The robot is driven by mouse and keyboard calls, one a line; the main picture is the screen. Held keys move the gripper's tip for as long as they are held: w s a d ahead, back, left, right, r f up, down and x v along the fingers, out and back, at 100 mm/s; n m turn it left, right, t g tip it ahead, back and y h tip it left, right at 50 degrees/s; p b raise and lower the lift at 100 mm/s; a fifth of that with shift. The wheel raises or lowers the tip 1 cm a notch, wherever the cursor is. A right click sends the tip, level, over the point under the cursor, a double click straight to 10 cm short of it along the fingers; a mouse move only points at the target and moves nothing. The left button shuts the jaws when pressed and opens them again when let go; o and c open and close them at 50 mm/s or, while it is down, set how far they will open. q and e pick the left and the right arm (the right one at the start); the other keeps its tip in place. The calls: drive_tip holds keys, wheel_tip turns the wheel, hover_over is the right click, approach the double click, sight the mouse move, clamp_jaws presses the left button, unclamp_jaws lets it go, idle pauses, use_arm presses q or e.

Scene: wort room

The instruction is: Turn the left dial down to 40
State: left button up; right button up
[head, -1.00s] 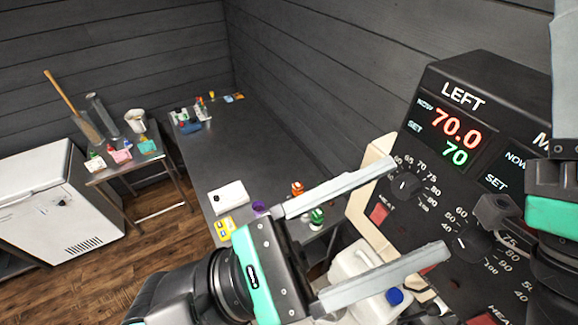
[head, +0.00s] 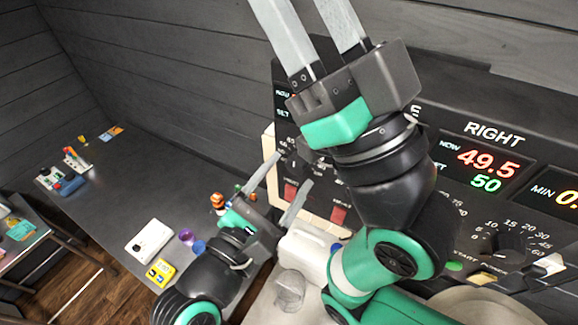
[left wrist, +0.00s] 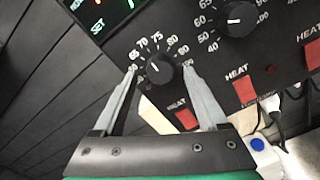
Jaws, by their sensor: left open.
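The left dial (left wrist: 160,69) is a black round knob on the dark control panel in the left wrist view, above a red HEAT switch (left wrist: 186,119). My left gripper (left wrist: 160,70) is open, one fingertip on each side of the dial; contact cannot be told. In the head view my left gripper (head: 294,168) reaches the panel from the lower left. The LEFT display is mostly hidden behind my right arm, and its numbers cannot be read. My right gripper (head: 300,20) has its fingers apart and empty, pointing up in the foreground.
A second dial (left wrist: 236,18) sits beside the left dial. The RIGHT display (head: 483,168) reads 49.5 and 50. A steel table (head: 130,185) at left holds small items.

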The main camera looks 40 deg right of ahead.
use_arm(q)
drive_tip(key=shift+w+d, duration=0.2)
drive_tip(key=shift+d, duration=0.45)
clamp_jaws()
drive_tip(key=shift+n, duration=0.4)
drive_tip(key=n, duration=1.1)
drive_tip(key=shift+n, duration=0.4)
drive_tip(key=n, duration=0.5)
drive_tip(key=shift+s, duration=0.1)
drive_tip(key=n, duration=0.6)
drive_tip(key=shift+n, duration=0.3)
